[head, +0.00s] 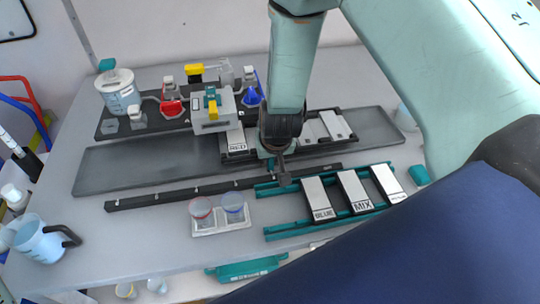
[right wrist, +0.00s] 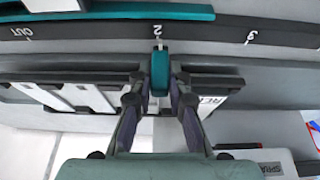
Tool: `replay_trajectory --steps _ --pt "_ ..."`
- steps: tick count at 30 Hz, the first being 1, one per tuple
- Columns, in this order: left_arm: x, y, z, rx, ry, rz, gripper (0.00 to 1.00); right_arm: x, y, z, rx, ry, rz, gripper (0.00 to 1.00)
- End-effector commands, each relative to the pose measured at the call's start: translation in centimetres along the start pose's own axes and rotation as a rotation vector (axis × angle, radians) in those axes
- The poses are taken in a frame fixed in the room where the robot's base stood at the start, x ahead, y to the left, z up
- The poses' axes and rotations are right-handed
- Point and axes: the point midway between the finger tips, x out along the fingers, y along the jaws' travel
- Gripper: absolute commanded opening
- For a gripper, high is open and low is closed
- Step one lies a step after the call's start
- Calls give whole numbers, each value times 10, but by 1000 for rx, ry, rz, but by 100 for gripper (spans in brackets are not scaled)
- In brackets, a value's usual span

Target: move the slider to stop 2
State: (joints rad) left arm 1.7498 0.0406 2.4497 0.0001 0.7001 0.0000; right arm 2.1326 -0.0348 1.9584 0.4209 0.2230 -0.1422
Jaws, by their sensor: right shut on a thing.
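The slider's teal handle (right wrist: 159,70) is in the right wrist view, at the dark stop rail (right wrist: 205,30) with the white marks OUT, 2 and 3. The handle lines up with the 2 mark. My right gripper (right wrist: 159,88) is shut on the handle, one finger on each side. My left gripper is not in view.
Behind are a RED plate (head: 236,140) and a grey block (head: 212,115) with bottles.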

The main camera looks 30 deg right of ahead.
Motion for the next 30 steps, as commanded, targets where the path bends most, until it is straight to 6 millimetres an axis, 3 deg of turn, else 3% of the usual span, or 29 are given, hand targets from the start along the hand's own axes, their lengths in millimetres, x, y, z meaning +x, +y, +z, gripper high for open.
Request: replay_trajectory --steps 14,15,22,30 --pt "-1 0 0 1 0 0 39 0 5 4 0 -10 0 0" --pt "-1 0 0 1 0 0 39 0 5 4 -1 -11 0 20" --pt "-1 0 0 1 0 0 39 0 4 2 0 -5 0 39" --pt "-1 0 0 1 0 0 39 -1 1 0 0 -2 -1 40"
